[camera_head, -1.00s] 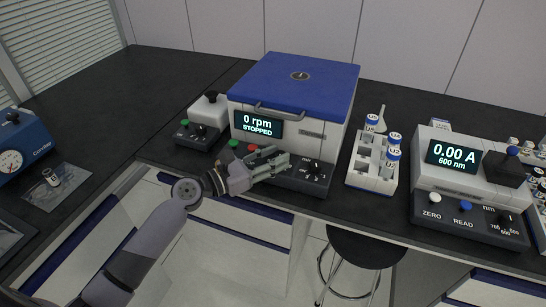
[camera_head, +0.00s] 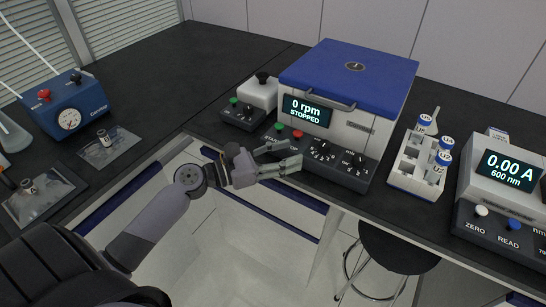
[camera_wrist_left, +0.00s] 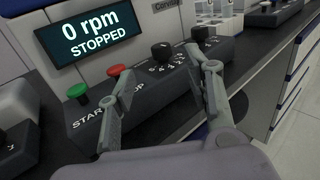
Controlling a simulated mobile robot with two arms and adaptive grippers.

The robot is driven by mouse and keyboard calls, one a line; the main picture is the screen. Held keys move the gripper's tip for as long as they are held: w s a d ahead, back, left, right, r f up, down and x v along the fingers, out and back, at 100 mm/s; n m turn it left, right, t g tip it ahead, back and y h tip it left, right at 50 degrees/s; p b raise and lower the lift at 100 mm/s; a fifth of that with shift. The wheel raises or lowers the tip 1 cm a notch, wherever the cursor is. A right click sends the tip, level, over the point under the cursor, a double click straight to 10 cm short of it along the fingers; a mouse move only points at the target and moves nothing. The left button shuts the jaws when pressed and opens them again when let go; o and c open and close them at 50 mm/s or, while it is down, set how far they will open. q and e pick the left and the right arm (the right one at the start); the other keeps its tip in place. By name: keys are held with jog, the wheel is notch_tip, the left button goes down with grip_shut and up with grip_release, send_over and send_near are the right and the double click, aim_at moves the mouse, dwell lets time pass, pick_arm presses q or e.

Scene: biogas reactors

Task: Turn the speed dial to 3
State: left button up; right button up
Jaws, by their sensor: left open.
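The centrifuge (camera_head: 345,90) has a blue lid and a display (camera_head: 306,109) reading 0 rpm STOPPED. Its dark front panel carries a green START button (camera_head: 279,127), a red button (camera_head: 297,134), a black speed dial (camera_head: 322,147) ringed by numbers, and a second dial marked min (camera_head: 358,160). I cannot read the speed dial's setting. My left gripper (camera_head: 291,154) is open and empty, in front of the panel and left of the speed dial. In the left wrist view, the speed dial (camera_wrist_left: 161,51) appears between the spread fingers (camera_wrist_left: 158,66), beyond the tips. My right gripper is not in view.
A small device with a black knob (camera_head: 258,95) stands left of the centrifuge. A white rack (camera_head: 412,172) of vials stands to its right, then a photometer (camera_head: 502,190). A blue pump with a gauge (camera_head: 66,110) is at left. A stool (camera_head: 395,245) stands below the counter.

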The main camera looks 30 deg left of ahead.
pick_arm(q)
jog(key=v, duration=0.3)
jog(key=shift+s+a, duration=0.15)
jog(key=shift+s, duration=0.05)
